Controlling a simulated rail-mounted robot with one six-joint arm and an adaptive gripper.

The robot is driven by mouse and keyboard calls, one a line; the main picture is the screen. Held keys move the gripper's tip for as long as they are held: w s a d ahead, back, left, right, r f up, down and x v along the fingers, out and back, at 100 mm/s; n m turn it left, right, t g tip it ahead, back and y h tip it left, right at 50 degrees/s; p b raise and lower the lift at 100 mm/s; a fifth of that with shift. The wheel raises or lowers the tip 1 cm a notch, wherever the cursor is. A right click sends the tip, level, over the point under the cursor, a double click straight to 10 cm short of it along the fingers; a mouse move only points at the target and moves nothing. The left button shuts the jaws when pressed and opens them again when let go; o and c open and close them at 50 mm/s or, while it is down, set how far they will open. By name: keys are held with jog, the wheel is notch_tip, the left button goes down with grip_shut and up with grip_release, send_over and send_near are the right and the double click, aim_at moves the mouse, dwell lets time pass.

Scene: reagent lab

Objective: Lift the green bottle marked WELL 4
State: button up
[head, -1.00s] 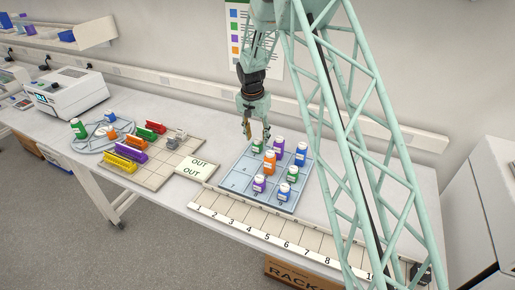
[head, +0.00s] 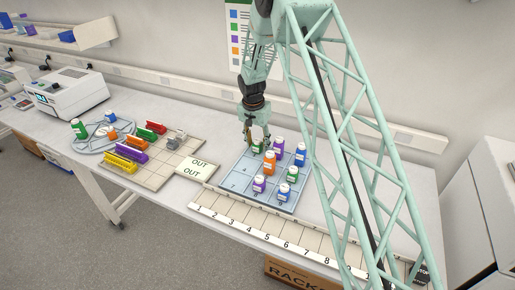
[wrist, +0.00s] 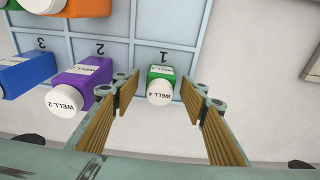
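The green bottle marked WELL 4 (wrist: 161,86) has a white cap and stands on the cell numbered 1 of the blue-grey grid tray (wrist: 115,21). In the head view the bottle (head: 257,148) is at the tray's back left, partly hidden by my fingers. My gripper (head: 257,141) points down at it and is open. In the wrist view one finger shows on each side of the bottle, with a gap on both sides, and nothing is held.
A purple bottle marked WELL 2 (wrist: 80,84) is close beside my left finger in the wrist view. An orange bottle (head: 269,163) and several others stand on the tray. A numbered rack strip (head: 255,235) lies in front. A beige rack board (head: 155,175) is to the left.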

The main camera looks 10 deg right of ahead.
jog(key=shift+f, duration=0.35)
jog(key=shift+c, duration=0.3)
jog(key=c, duration=0.9)
